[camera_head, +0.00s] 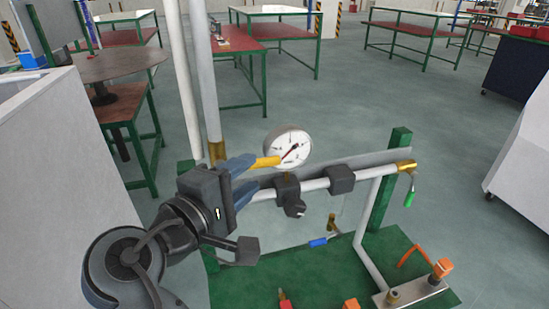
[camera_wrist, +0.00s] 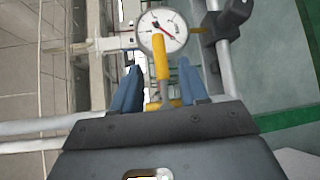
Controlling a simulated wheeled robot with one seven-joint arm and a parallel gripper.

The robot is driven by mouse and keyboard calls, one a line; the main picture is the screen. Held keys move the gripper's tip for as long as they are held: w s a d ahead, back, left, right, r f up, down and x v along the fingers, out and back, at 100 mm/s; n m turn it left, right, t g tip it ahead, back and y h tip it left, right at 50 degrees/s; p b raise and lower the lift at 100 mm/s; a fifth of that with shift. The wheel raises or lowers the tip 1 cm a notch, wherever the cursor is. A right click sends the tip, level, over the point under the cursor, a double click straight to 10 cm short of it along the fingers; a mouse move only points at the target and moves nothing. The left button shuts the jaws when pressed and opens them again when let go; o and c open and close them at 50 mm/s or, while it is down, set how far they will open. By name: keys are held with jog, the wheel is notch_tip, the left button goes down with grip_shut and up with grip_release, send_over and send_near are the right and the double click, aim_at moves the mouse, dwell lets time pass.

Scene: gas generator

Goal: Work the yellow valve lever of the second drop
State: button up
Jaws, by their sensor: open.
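The yellow valve lever (camera_head: 266,162) sticks out beside the round pressure gauge (camera_head: 292,142) on the pipe rig. In the wrist view the lever (camera_wrist: 162,58) stands upright in front of the gauge (camera_wrist: 170,22), with a brass fitting below it. My gripper (camera_head: 246,178) is at the lever, with its two blue fingers apart. In the wrist view the fingers of my gripper (camera_wrist: 160,78) lie one on each side of the lever, with visible gaps. The lever's lower end is partly hidden by my gripper in the head view.
The horizontal pipe (camera_head: 316,185) carries dark clamps (camera_head: 341,179) and ends in a brass fitting (camera_head: 406,167) with a green-tipped handle (camera_head: 409,198). A vertical pipe (camera_head: 206,85) rises behind my gripper. Orange, red and blue handles sit low on the green base (camera_head: 250,285).

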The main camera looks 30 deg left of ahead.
aim_at(260, 166)
jog(key=w, duration=0.4)
jog(key=w+f, duration=0.1)
jog(key=w, duration=0.1)
jog(key=shift+w+a+p, duration=0.2)
jog(key=shift+p, duration=0.2)
jog(key=shift+c, duration=0.2)
grip_shut()
